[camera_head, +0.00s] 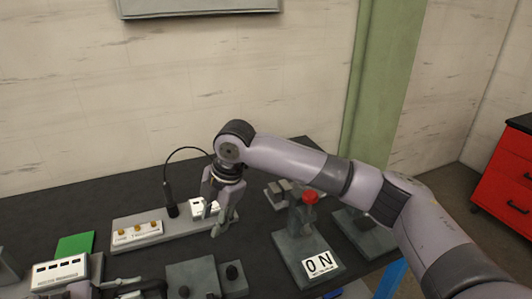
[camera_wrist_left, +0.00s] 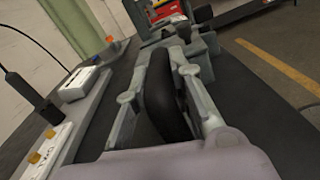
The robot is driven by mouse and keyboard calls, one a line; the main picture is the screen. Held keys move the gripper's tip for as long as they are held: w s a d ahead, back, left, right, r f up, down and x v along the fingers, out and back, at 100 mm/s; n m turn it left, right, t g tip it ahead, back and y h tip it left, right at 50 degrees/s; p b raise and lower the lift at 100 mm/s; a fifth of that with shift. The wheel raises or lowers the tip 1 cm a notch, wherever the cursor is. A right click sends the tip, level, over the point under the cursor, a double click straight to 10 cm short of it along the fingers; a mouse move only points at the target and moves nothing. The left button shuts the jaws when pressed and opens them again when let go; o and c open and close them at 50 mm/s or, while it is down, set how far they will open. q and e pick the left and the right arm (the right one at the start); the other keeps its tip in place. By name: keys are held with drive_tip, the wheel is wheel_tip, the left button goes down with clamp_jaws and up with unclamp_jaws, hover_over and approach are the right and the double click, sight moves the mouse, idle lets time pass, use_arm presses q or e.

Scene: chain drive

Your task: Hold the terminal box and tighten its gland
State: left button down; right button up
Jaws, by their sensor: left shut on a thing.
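In the head view my right gripper (camera_head: 220,222) points down beside a small white box (camera_head: 197,205) on a long grey base. Its fingers hide part of the box, and I cannot tell whether they are apart or closed. The white box also shows in the left wrist view (camera_wrist_left: 78,84). My left gripper (camera_head: 125,287) is low at the left, partly cut off by the frame. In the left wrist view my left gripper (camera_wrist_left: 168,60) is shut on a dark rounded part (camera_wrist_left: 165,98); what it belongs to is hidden. I cannot make out a gland for certain.
A black cylinder (camera_head: 170,203) with a thin cable stands on the grey base near gold knobs (camera_head: 137,228). A red button stand (camera_head: 308,197) with an ON plate is to the right. A grey block (camera_head: 192,272), a slotted box (camera_head: 60,270) and a green piece (camera_head: 75,245) lie in front.

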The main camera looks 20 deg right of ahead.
drive_tip(key=w+d+r+m+t, duration=0.2)
drive_tip(key=w+d+m+t, duration=0.2)
drive_tip(key=d, duration=0.5)
drive_tip(key=w+d+r+m+t+y, duration=0.1)
drive_tip(key=w+d+r+m+t, duration=0.2)
drive_tip(key=w+d+m, duration=0.6)
drive_tip(key=shift+w+d+r+t, duration=0.25)
drive_tip(key=shift+w+d+t, duration=0.15)
drive_tip(key=shift+t, duration=0.5)
